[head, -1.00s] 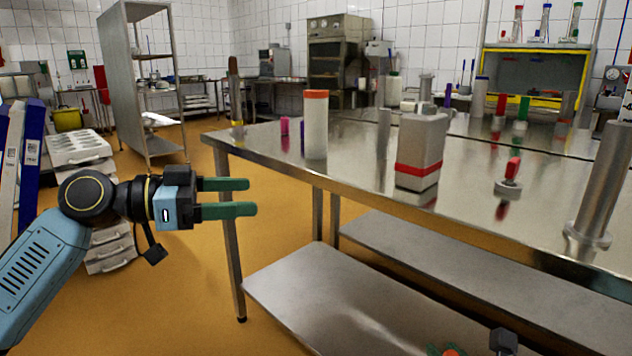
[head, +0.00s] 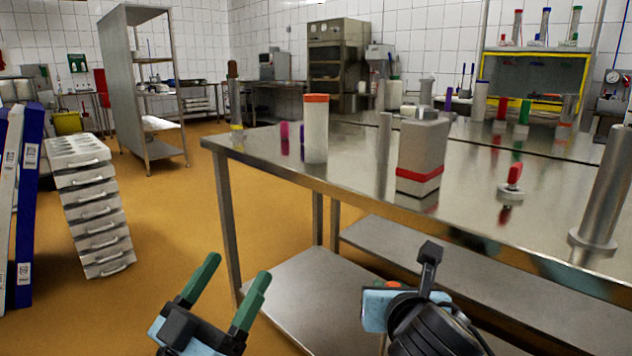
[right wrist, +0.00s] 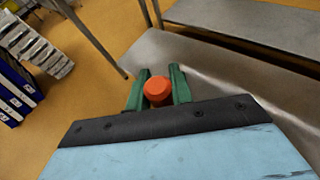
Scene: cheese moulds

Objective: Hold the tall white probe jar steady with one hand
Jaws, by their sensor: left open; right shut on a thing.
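A tall white cylindrical jar with an orange top (head: 316,130) stands upright near the table's left front edge. Another tall pale jar with a dark blue top (head: 481,100) stands farther back; I cannot tell which is the probe jar. My left gripper (head: 236,267) is open and empty, low in front of the table, apart from both jars. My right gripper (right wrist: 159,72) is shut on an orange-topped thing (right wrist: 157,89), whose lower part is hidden. In the head view, my right wrist mostly hides that gripper, below the tabletop edge.
The steel table (head: 280,160) has a lower shelf (head: 300,290). A grey block with a red band (head: 423,155), a red-handled stamp (head: 513,180) and a steel cylinder (head: 605,190) stand on top. White drawers (head: 92,205) stand at left. Floor between is clear.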

